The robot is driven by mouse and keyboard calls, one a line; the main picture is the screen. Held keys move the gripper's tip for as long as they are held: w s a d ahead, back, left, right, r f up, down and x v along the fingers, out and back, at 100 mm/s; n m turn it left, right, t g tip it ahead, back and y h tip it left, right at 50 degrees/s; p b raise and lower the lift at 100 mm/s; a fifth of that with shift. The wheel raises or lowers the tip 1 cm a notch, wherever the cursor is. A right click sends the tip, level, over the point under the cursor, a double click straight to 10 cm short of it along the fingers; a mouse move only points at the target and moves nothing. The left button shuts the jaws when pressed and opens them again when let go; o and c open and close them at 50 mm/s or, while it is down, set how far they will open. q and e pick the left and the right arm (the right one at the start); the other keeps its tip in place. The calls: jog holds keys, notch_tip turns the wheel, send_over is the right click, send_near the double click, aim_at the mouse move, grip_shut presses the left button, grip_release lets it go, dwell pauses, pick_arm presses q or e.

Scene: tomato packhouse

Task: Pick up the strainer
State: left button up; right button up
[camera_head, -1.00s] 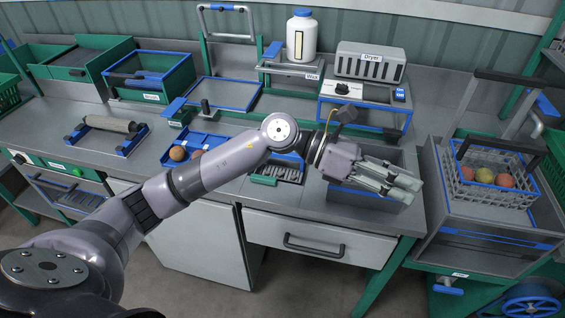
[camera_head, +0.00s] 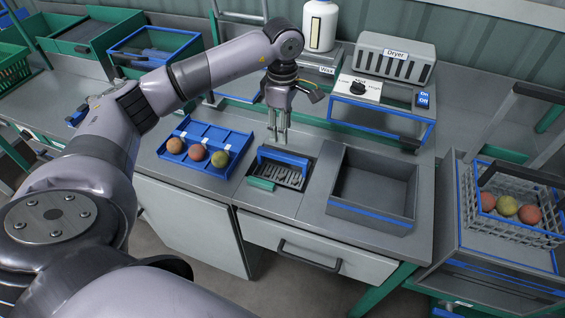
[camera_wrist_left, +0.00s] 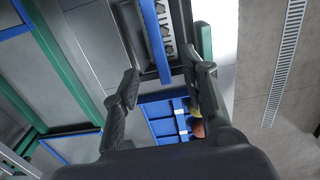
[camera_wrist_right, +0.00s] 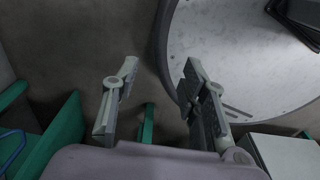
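A dark slotted strainer with a blue bar handle (camera_head: 284,156) sits in the bench between the blue tray and the grey bin. It also shows at the top of the left wrist view, with its blue bar (camera_wrist_left: 155,42) beyond my fingers. My left gripper (camera_head: 278,136) points down just behind and above the strainer, apart from it. The left wrist view shows the left fingers (camera_wrist_left: 161,70) spread with nothing between them. My right gripper (camera_wrist_right: 158,68) shows only in its own wrist view, open and empty, away from the bench top.
The blue tray (camera_head: 183,137) left of the strainer holds three round fruits. An empty grey bin (camera_head: 368,215) stands to the right. The dryer (camera_head: 392,58) and a white bottle (camera_head: 319,28) are behind. A wire basket (camera_head: 515,232) with fruits stands far right.

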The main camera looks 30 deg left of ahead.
aim_at(284, 155)
pick_arm(q)
jog(key=f, duration=0.4)
jog(key=shift+w+p, duration=0.25)
jog(key=shift+p, duration=0.15)
notch_tip(284, 155, down, 2)
jog(key=shift+f, duration=0.1)
jog(key=shift+f+p, duration=0.25)
jog(key=shift+p, duration=0.35)
notch_tip(284, 155, down, 4)
jog(key=shift+d+r+p, duration=0.15)
jog(key=shift+p, duration=0.7)
jog(key=shift+f, duration=0.45)
jog(key=c, duration=0.5)
grip_shut()
pick_arm(e)
jog(key=shift+w+r, duration=0.35)
jog(key=shift+r, duration=0.35)
jog(key=shift+w+r, duration=0.4)
jog(key=shift+r, duration=0.35)
jog(key=shift+w+r, duration=0.35)
jog(key=shift+r, duration=0.35)
pick_arm(q)
jog(key=shift+w, duration=0.1)
